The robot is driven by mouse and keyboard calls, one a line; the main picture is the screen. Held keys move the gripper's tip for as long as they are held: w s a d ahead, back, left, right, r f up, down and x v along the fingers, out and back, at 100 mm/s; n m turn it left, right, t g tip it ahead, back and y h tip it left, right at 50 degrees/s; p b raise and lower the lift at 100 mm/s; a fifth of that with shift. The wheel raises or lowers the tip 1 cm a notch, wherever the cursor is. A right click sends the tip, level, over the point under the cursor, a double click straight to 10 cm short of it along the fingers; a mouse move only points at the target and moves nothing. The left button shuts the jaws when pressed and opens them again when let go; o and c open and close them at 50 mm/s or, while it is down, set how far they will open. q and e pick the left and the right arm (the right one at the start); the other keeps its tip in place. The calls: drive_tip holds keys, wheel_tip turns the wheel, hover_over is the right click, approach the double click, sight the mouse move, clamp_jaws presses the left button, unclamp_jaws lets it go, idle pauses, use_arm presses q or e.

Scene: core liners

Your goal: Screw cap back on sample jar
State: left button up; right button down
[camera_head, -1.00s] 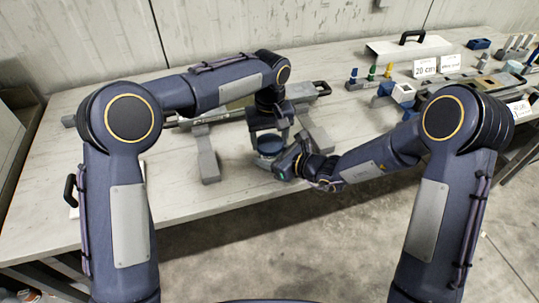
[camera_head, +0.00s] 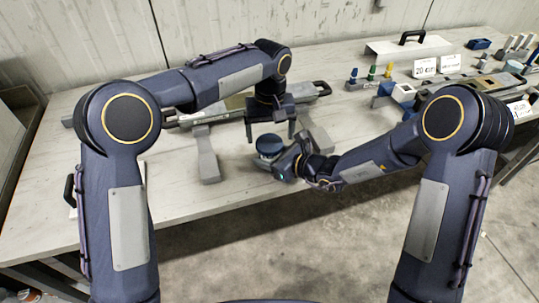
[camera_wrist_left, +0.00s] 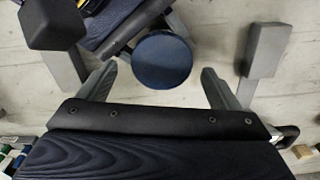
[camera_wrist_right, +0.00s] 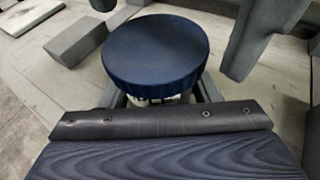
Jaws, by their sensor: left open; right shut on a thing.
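The sample jar (camera_wrist_right: 150,100) stands on the table with its dark blue round cap (camera_head: 269,144) on top. The cap also shows in the left wrist view (camera_wrist_left: 161,59) and fills the middle of the right wrist view (camera_wrist_right: 155,50). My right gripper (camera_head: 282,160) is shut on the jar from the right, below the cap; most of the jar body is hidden. My left gripper (camera_head: 271,137) is open above the cap, fingers pointing down and apart from it. Whether the cap is fully tight cannot be told.
A long core holder (camera_head: 235,103) on grey feet (camera_head: 208,165) lies behind the jar. Blue, green and yellow small items (camera_head: 371,73), white label cards (camera_head: 424,68) and a lidded handle plate (camera_head: 410,46) stand at the back right. The front left table is clear.

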use_arm(q)
drive_tip(key=shift+a+r, duration=0.1)
drive_tip(key=shift+r, duration=1)
drive_tip(key=shift+c, duration=0.3)
drive_tip(key=n, duration=0.1)
drive_tip(key=r+n, duration=0.1)
drive_tip(key=n, duration=0.1)
wheel_tip(320, 180, up, 2)
drive_tip(key=n, duration=0.3)
drive_tip(key=shift+r+n, duration=0.25)
drive_tip(key=shift+n, duration=0.05)
drive_tip(key=shift+f, duration=4.05)
